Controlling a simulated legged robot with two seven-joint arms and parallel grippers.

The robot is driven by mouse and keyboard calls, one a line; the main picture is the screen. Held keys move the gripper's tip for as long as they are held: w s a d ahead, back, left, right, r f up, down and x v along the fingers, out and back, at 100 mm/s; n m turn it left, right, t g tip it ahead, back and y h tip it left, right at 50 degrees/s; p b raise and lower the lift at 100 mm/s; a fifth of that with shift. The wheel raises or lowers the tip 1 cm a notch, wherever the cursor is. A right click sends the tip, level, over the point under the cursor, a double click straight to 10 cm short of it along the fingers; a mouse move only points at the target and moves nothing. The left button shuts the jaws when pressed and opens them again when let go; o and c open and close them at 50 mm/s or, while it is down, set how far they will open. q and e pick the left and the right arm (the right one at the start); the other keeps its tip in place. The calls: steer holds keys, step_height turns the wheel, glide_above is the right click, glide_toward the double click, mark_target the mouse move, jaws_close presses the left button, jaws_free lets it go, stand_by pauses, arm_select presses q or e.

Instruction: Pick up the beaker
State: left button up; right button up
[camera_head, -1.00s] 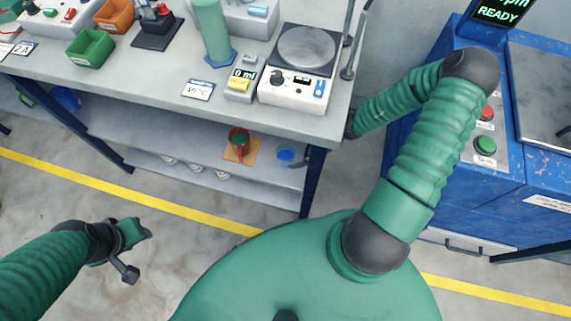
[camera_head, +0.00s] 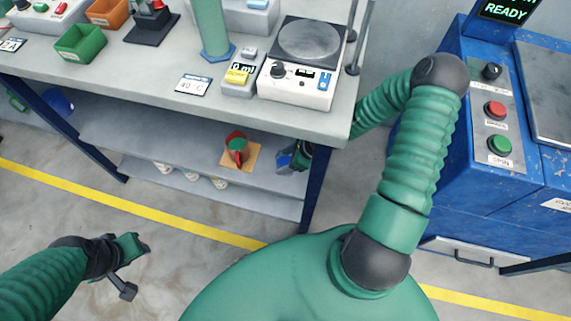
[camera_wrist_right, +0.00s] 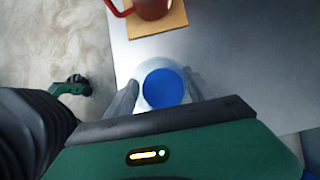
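The beaker (camera_wrist_right: 163,88) is a clear glass with blue contents, standing on the lower shelf (camera_head: 190,135) under the bench. In the right wrist view it sits between the two fingers of my right gripper (camera_wrist_right: 162,92), one finger on each side. The fingers are spread and look close to the glass; I cannot make out firm contact. In the head view my right gripper (camera_head: 289,160) reaches under the bench top beside the table leg and partly covers the beaker. My left gripper (camera_head: 134,268) is open and empty above the floor at the lower left.
A red mug (camera_head: 237,147) stands on a small wooden board (camera_head: 254,156) left of the beaker. The bench top (camera_head: 150,68) overhangs the shelf, and a dark blue leg (camera_head: 314,185) stands at its right end. A blue machine (camera_head: 455,190) stands at right.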

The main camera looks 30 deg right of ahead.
steer(key=shift+d+f, duration=0.1)
steer(key=shift+d, duration=0.15)
steer(key=c, duration=0.5)
steer(key=shift+a, duration=0.2)
steer(key=c, duration=0.4)
